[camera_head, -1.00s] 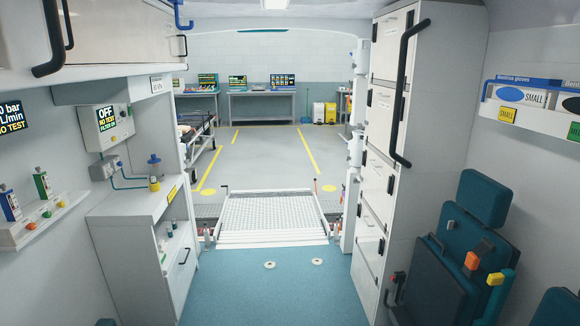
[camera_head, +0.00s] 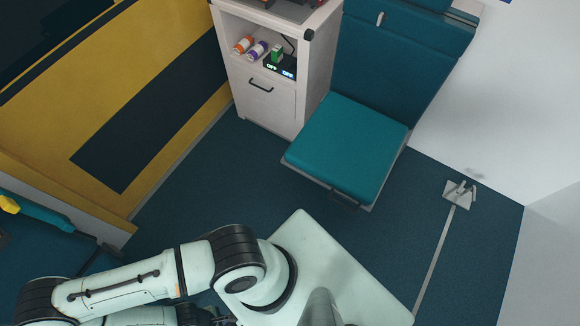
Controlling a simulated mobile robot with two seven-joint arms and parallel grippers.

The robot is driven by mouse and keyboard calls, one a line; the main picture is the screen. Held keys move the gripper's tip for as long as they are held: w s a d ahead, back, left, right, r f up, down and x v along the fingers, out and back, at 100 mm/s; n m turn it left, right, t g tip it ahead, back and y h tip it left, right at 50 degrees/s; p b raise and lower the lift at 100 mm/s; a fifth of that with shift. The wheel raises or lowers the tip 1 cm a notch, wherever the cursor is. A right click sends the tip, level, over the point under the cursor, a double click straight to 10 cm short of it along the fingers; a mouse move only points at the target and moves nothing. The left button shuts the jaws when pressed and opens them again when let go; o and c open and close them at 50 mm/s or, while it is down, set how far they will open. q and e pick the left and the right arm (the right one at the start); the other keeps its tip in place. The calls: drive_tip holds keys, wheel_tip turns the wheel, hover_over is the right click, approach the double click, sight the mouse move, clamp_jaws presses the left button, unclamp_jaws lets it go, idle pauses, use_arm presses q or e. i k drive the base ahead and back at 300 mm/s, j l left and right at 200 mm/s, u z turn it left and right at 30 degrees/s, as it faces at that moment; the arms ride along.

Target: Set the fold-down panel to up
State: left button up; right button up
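A teal flat panel (camera_head: 345,148), like a seat cushion, juts out level from a teal upright back (camera_head: 390,60) against the wall. It is in the folded-down position, and a dark handle (camera_head: 344,199) shows at its front edge. I cannot tell for sure that this is the panel the task names. One of my white arms lies bent across the lower left, well short of the panel and not touching it. Neither gripper can be made out; dark parts at the bottom edge are too cut off to tell.
A white cabinet (camera_head: 262,104) with an open shelf of small bottles stands left of the seat. A yellow wall panel (camera_head: 190,110) with dark areas is at left. A grey floor fitting (camera_head: 460,194) sits at right. Dark blue floor (camera_head: 230,180) is clear before the seat.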

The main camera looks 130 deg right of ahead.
sight(347, 147)
drive_tip(key=k+j+z, duration=0.1)
drive_tip(key=z, duration=4.9)
drive_tip(key=l+z, duration=0.25)
drive_tip(key=i+l+z, duration=0.2)
drive_tip(key=k+j, duration=0.05)
